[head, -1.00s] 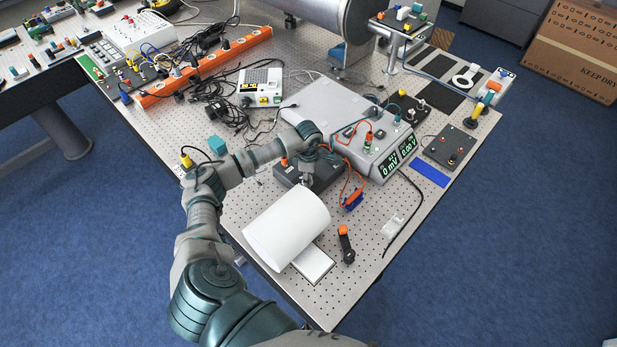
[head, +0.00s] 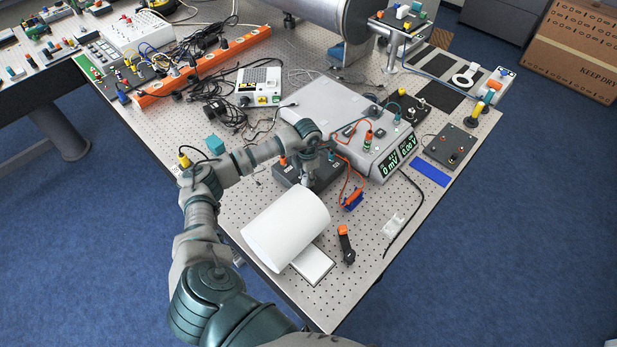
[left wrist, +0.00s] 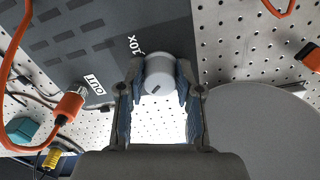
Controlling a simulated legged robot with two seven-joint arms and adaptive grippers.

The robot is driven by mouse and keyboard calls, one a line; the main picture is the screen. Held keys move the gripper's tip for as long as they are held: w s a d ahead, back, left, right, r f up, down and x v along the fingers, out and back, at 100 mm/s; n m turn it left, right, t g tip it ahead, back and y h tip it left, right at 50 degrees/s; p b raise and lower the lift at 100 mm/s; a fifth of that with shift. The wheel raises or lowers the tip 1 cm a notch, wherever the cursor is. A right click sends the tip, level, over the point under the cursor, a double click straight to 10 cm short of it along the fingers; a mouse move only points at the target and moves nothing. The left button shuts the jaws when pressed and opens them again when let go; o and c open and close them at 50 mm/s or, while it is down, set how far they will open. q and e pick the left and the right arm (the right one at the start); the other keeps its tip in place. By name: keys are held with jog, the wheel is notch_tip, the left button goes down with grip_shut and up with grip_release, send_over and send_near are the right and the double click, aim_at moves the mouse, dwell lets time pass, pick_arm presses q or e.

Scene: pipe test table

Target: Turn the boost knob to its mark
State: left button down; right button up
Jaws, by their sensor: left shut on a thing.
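The boost knob (left wrist: 160,75) is a light grey round knob with a short dark line on its face. It sits at the edge of a dark grey box (left wrist: 110,38), beside a printed "10x". My left gripper (left wrist: 159,90) is shut on the knob, one finger on each side. In the head view my left gripper (head: 310,183) is at the near right part of the same dark box (head: 284,175) and hides the knob there. I cannot make out a target mark beside the knob. My right gripper is not in view.
An orange connector (left wrist: 70,104) is plugged in beside the "OUT" label. A white cylinder (head: 286,228) lies close in front of the box. The grey meter unit (head: 384,150) and orange cables (head: 352,178) are to the right. Bare perforated tabletop (head: 345,285) shows at the near edge.

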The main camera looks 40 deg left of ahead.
aim_at(306, 176)
pick_arm(q)
jog(key=shift+s+a+f+n, duration=0.1)
jog(key=shift+f+n, duration=0.05)
jog(key=shift+n, duration=0.85)
jog(key=shift+s+f+n, duration=0.1)
jog(key=shift+n, duration=0.9)
jog(key=c, duration=0.8)
grip_release()
jog(key=shift+o, duration=0.2)
jog(key=shift+w+a+r, duration=0.1)
jog(key=shift+r, duration=0.3)
notch_tip(306, 176, up, 11)
